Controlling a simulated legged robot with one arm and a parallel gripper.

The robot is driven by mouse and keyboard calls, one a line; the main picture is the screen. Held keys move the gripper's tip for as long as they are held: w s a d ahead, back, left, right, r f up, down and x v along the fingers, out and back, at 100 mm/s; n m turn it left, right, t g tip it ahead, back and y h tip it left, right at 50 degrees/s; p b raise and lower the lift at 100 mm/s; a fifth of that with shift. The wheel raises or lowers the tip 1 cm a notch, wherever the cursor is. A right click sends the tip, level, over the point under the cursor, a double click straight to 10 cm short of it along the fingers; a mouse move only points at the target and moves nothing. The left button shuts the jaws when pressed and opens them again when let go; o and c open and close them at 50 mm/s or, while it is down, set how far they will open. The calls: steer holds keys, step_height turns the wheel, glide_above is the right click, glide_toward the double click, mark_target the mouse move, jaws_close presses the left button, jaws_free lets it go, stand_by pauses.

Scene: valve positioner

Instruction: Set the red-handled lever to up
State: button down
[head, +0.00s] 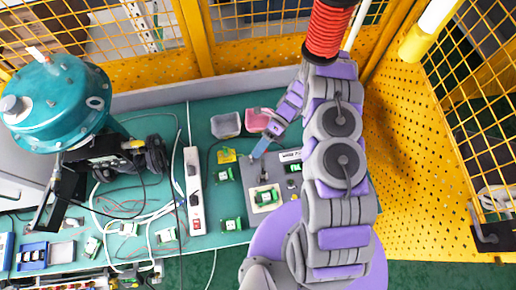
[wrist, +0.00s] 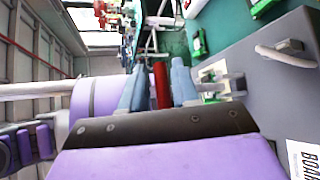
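The red handle (wrist: 162,86) of the lever shows in the wrist view, upright in the picture between the two blue fingers of my gripper (wrist: 158,85). A narrow gap shows on the handle's left side; on its right it lies close to the finger, and I cannot tell if they touch. The fingers stand apart. In the head view my gripper (head: 262,147) is over the back of a grey box (head: 250,172), and the red handle cannot be made out there. The lever's base is hidden behind the gripper.
The grey box also fills the right of the wrist view (wrist: 262,85), with a metal fitting (wrist: 289,47) on it. In the head view, a power strip (head: 195,190), small green parts (head: 233,224), two bins (head: 226,125) and a teal valve (head: 55,95) stand left. Yellow mesh fencing (head: 420,150) closes the right.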

steer(key=shift+d+f, duration=0.25)
steer(key=shift+f, duration=0.35)
steer(key=c, duration=1.1)
jaws_free()
steer(key=shift+a, duration=0.15)
steer(key=shift+r, duration=0.25)
steer(key=v, duration=1.2)
steer(key=shift+r, duration=0.1)
